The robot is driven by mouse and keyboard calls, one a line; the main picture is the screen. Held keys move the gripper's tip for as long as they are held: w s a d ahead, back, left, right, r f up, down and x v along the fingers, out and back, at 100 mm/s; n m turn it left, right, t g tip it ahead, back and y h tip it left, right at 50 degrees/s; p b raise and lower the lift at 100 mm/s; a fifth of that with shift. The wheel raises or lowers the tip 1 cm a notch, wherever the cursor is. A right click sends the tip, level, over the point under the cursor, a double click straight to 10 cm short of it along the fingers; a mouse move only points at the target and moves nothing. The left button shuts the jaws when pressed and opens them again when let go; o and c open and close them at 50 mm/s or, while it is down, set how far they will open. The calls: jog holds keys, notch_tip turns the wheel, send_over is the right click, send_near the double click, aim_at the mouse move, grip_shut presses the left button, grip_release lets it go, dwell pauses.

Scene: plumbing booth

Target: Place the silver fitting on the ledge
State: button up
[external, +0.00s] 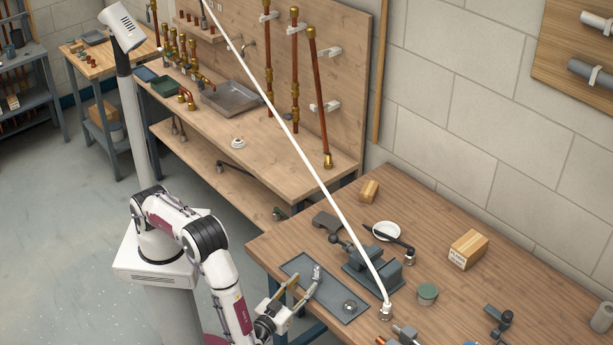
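My gripper (304,294) is low over the left part of the wooden workbench, at the near edge of a flat grey tray (296,267). Its two fingers look spread apart, but the tips are small and partly merge with what is behind them. A silver, upright-looking piece (316,274) shows right at the fingertips; I cannot tell if it is held or stands on the tray. A round silver piece (350,306) lies at the right end of the tray. Which one is the silver fitting is unclear. A narrow wooden ledge (199,29) is on the back board at the upper left.
A dark vise (372,268) stands behind the tray.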

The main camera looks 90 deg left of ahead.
aim_at(315, 273)
jog(key=shift+x, duration=1.3)
jog(key=shift+w+r+x, duration=0.1)
jog(key=shift+w+x, duration=0.05)
jog(key=shift+x, duration=1.15)
jog(key=shift+w+r+x, duration=0.1)
jog(key=shift+r+x, duration=0.05)
jog(key=shift+x, duration=1.1)
jog(key=shift+d, duration=0.15)
grip_shut()
